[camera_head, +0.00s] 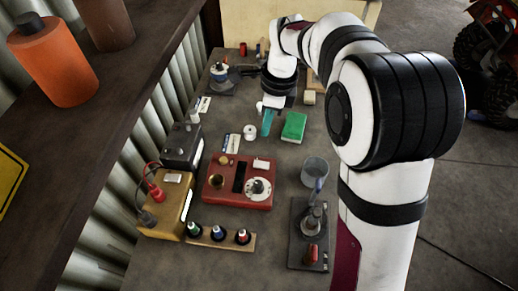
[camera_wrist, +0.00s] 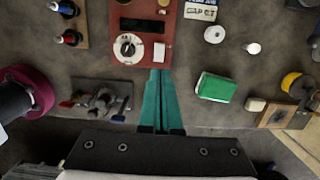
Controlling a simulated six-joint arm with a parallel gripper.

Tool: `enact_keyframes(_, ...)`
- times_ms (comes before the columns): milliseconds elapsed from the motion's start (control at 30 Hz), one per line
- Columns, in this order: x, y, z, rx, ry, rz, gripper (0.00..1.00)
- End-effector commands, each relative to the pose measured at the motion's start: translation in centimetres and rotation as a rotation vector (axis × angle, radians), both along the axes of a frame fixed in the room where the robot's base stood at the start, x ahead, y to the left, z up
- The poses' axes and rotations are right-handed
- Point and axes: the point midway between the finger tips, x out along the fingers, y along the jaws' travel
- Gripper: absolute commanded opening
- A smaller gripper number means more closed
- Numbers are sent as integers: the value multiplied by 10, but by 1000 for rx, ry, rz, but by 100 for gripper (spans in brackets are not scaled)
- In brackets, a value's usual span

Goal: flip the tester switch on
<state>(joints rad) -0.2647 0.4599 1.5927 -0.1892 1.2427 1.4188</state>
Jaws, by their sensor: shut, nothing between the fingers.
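A red box (camera_head: 212,195) sits on the bench, with a brass knob, a dark window, a white dial (camera_head: 258,188) and a pale label on top. I take it for the tester; I cannot make out which part is its switch. The box also shows at the top of the wrist view (camera_wrist: 178,12), with its dial (camera_wrist: 128,47). My gripper (camera_head: 267,130) has teal fingers pressed together, empty, pointing down beyond the red box in the head view. In the wrist view the fingertips (camera_wrist: 160,72) appear just below the box's edge; contact cannot be told.
A green block (camera_head: 294,126) lies right of my fingers. A yellow box (camera_head: 163,212) with red and black leads and a black box (camera_head: 182,145) stand left. A rack (camera_head: 205,239) of coloured-tipped pieces and a dark stand (camera_head: 297,235) are nearer. A shelf (camera_head: 100,140) overhangs the left.

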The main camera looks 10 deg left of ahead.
Motion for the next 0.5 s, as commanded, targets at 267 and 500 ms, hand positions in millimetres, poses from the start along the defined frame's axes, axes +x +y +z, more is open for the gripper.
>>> enact_keyframes(267, -1, 6, -50, -2, 6, 2, 0)
enact_keyframes(500, -2, 14, -101, -1, 5, 2, 0)
